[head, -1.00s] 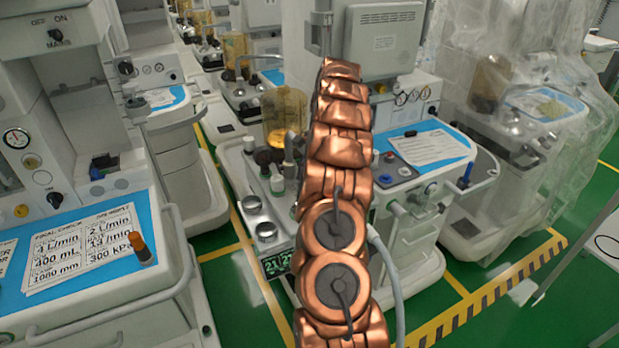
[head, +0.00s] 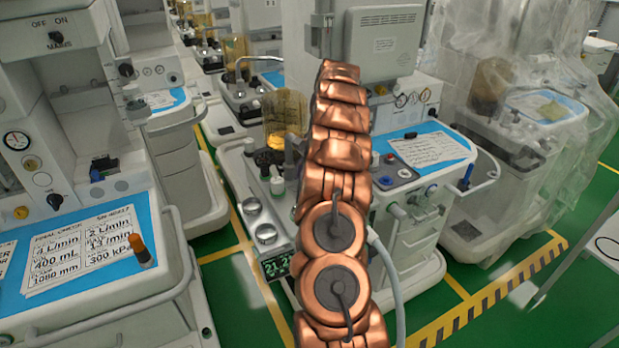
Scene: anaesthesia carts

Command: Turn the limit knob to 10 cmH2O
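My copper arm rises through the middle of the head view and covers part of the middle anaesthesia cart (head: 408,262). My gripper is not visible. I cannot pick out the limit knob or read any cmH2O scale. Left of my arm, the middle cart carries two silver round caps (head: 264,234), a small upright white-topped part (head: 277,181) and a clear amber canister (head: 285,115). A small dark display with green digits (head: 276,264) sits below the caps, partly covered by my arm.
A near cart on the left has a blue top with a printed card (head: 82,255) and an orange-capped item (head: 140,250). A plastic-covered cart (head: 520,130) stands at the right. Green floor with yellow lines (head: 480,308) is open at lower right.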

